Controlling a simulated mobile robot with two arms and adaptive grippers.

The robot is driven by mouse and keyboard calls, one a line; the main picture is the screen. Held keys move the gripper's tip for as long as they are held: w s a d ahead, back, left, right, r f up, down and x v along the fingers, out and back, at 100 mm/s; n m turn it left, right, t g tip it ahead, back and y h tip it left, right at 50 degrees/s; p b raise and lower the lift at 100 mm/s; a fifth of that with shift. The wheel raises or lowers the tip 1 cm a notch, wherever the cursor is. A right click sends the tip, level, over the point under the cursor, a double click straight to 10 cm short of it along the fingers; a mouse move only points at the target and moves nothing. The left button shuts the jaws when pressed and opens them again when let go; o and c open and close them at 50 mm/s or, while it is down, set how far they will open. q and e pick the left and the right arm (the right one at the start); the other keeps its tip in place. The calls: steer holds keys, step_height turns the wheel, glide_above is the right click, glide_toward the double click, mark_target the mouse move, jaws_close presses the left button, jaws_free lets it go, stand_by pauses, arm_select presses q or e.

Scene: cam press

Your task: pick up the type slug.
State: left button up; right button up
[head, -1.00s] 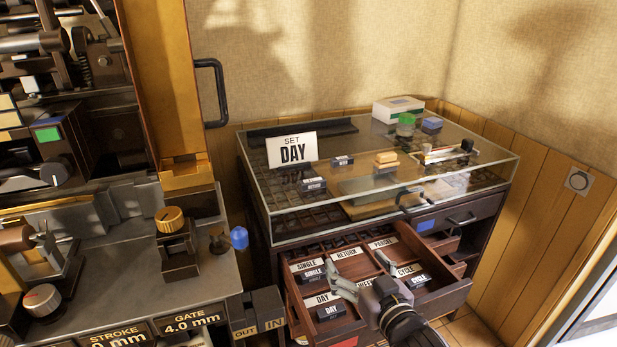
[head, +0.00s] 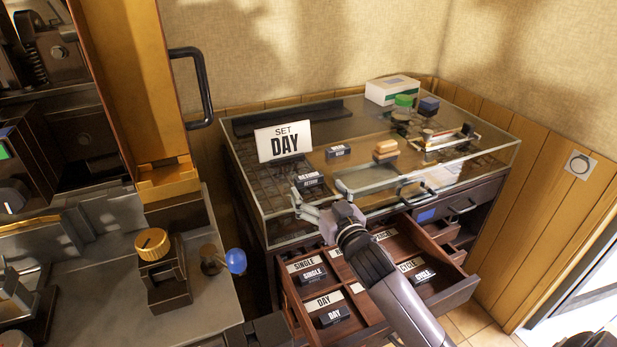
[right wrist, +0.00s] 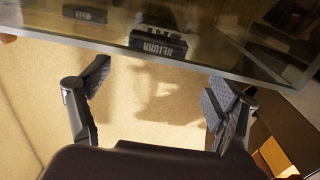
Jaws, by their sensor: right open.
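A dark type slug lettered DAY (head: 334,316) lies in the DAY compartment of the open drawer, its lettering facing out. A slug lettered RETURN (head: 310,181) is at the near left of the glass case; I cannot tell if it is on or under the glass. It also shows upside down in the right wrist view (right wrist: 158,43), past the glass edge. My right gripper (head: 320,194) is open and empty, raised above the drawer at the case's front edge, just below the RETURN slug in the picture. My left gripper is not in view.
The drawer (head: 297,329) holds further slugs, such as SINGLE (head: 312,276) and CYCLE (head: 423,276). A SET DAY card (head: 284,143) stands on the glass case (head: 400,198). A brass-knobbed machine (head: 152,244) stands left, with a blue knob (head: 236,261) towards the case.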

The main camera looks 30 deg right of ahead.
mark_target(309, 176)
steer(key=shift+w, duration=1.05)
steer(key=w, duration=0.2)
steer(key=w+d+p, duration=0.1)
steer(key=w, duration=0.1)
steer(key=shift+w, duration=0.45)
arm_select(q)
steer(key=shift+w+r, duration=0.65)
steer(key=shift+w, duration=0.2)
arm_select(e)
steer(key=shift+c, duration=0.3)
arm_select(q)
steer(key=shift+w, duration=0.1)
arm_select(e)
steer(key=shift+r, duration=0.1)
steer(key=c, duration=1.6)
steer(key=shift+o, duration=0.2)
